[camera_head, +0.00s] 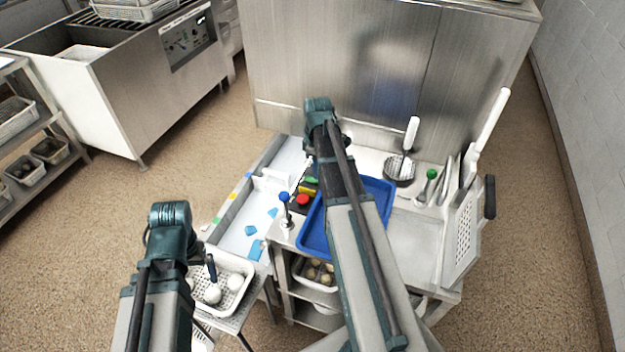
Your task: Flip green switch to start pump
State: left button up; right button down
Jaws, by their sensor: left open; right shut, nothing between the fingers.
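A small control box with a green switch (312,181), a yellow part (308,191) and a red round button (303,200) stands left of the blue tray.
A blue tray (313,238) lies under my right arm. A blue-topped post (285,198) stands close to the red button. A white trough (240,228) with blue pieces lies left. A ladle, tools and an upright perforated board (462,238) stand right. A steel cabinet (380,75) closes the back.

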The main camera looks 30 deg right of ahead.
jog(key=shift+f+b, duration=0.7)
jog(key=shift+f, duration=0.05)
jog(key=shift+r, duration=0.1)
dwell(0.3)
notch_tip(320, 180, up, 7)
jog(key=p, duration=0.7)
